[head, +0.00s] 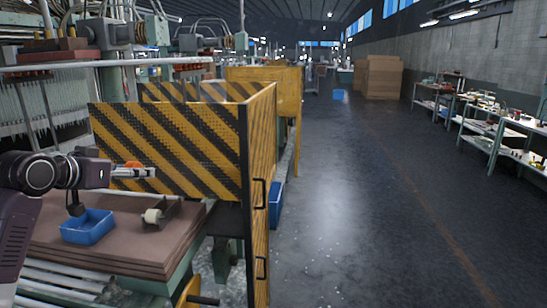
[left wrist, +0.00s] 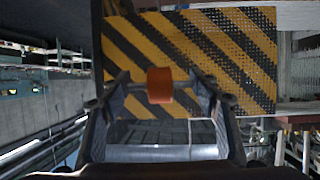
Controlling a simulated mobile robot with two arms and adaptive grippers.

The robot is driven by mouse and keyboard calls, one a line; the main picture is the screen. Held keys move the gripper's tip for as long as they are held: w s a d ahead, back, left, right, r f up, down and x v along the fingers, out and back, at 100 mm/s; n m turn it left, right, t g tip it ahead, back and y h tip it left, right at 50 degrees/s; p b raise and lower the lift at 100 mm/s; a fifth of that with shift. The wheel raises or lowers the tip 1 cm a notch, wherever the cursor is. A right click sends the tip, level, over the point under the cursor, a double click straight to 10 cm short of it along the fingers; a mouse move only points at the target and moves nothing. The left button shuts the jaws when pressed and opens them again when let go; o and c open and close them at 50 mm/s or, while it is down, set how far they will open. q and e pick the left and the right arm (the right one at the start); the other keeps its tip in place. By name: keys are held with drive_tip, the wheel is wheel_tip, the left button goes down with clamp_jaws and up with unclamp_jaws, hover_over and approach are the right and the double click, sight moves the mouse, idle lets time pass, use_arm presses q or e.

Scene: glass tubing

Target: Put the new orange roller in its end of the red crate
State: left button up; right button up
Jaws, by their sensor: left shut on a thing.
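My left gripper (head: 146,172) reaches in from the left, above the brown stacked boards, and is shut on the orange roller (head: 133,164). In the left wrist view the orange roller (left wrist: 160,86) sits between the two fingers of the left gripper (left wrist: 160,90). The fingers partly hide it in the head view. A pale roller (head: 153,216) rests in a dark bracket (head: 168,210) on the boards, below and to the right of the gripper. I cannot make out a red crate in either view. My right gripper is not in view.
A blue bin (head: 88,228) stands on the brown boards (head: 125,258), left of the bracket. A yellow-and-black striped guard (head: 190,145) stands close behind the gripper, with its yellow side panel (head: 260,190) to the right. Open grey floor (head: 350,210) lies right of the machine.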

use_arm(q)
drive_tip(key=s+d+f+m+g+h, duration=0.1)
drive_tip(key=s+d+f, duration=0.4)
drive_tip(key=s, duration=0.5)
drive_tip(key=s+d+f+m+g+h, duration=0.2)
drive_tip(key=s+d+f+m+h, duration=0.2)
drive_tip(key=s+f, duration=0.5)
drive_tip(key=s+d+f+m+g+h, duration=0.2)
drive_tip(key=s+d+f, duration=0.5)
drive_tip(key=s, duration=0.5)
drive_tip(key=shift+s+m+h, duration=0.25)
drive_tip(key=shift+m+h, duration=0.35)
drive_tip(key=shift+m, duration=0.1)
drive_tip(key=shift+g, duration=0.3)
